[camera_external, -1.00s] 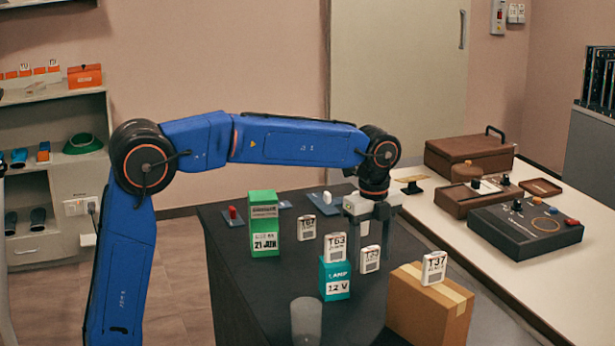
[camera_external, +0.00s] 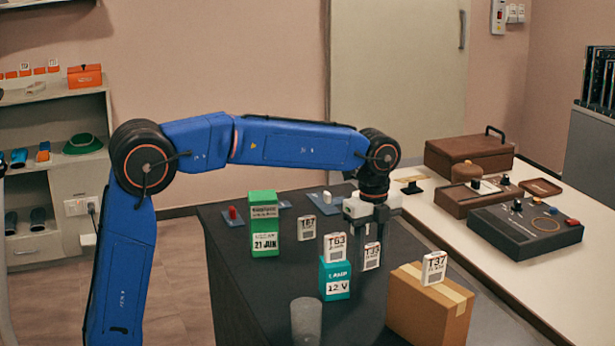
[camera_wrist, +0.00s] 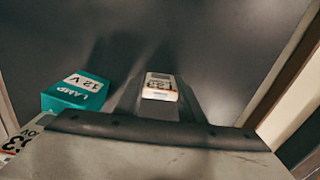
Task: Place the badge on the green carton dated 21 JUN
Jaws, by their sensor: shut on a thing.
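The green carton (camera_external: 264,230) marked 21 JUN stands upright on the dark table. My gripper (camera_external: 373,236) points down to the right of it and is shut on a white badge marked T33 (camera_external: 371,257). The wrist view shows this badge (camera_wrist: 160,86) between my fingers. Whether it still touches the table is unclear. Other white badges are marked T67 (camera_external: 306,227), beside the green carton, T63 (camera_external: 335,247), on the teal lamp box, and T37 (camera_external: 434,268), on the cardboard box.
The teal lamp box (camera_external: 335,285) stands close left of my gripper, also in the wrist view (camera_wrist: 75,92). The cardboard box (camera_external: 425,318) is at front right, and a grey cylinder (camera_external: 306,320) at the front. A pale counter with dark devices (camera_external: 525,228) lies right.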

